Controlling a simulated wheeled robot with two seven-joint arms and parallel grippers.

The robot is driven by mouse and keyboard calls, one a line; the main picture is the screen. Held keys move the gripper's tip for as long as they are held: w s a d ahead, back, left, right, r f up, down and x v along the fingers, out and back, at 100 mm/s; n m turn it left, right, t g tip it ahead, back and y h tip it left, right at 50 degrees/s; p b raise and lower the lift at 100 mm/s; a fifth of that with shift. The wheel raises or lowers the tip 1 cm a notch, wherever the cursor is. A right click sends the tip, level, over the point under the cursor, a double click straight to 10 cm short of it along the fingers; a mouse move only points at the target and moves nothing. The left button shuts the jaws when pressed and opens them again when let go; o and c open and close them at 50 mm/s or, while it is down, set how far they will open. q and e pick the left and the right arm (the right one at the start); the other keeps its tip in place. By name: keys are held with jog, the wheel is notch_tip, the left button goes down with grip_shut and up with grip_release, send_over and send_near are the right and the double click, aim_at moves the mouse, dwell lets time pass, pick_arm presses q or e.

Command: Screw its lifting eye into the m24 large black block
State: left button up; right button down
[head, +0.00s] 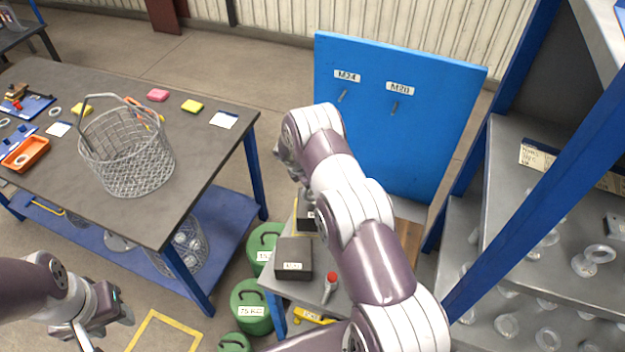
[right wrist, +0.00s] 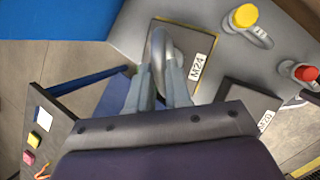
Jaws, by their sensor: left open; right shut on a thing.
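The M24 black block (right wrist: 207,42) lies on the grey bench top, with a yellow edge and a white label. In the head view it is mostly hidden behind my right arm; a corner (head: 306,218) shows. My right gripper (right wrist: 160,82) is shut on a metal lifting eye (right wrist: 158,45), whose ring stands up between the fingers over the M24 block. The fingers hide the eye's lower end, so I cannot tell whether it touches the block or sits in its hole. My left gripper (head: 112,308) is open and empty, low at the left, away from the bench.
The M20 block (head: 293,258) sits beside it, near a red-capped item (head: 331,280); a yellow-capped item (right wrist: 245,18) is close by. A blue board (head: 440,120) stands behind. A wire basket (head: 130,155) is on the left table. The right shelf holds several lifting eyes (head: 592,262).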

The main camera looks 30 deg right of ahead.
jog(key=shift+w+d+r, duration=0.1)
jog(key=shift+d+r, duration=0.1)
jog(key=shift+d, duration=0.05)
jog(key=shift+f+b, duration=0.1)
jog(key=shift+b, duration=0.25)
jog(key=shift+w+m+g+b, duration=0.15)
jog(key=shift+m+g+b, duration=0.55)
jog(key=shift+m+b, duration=1.05)
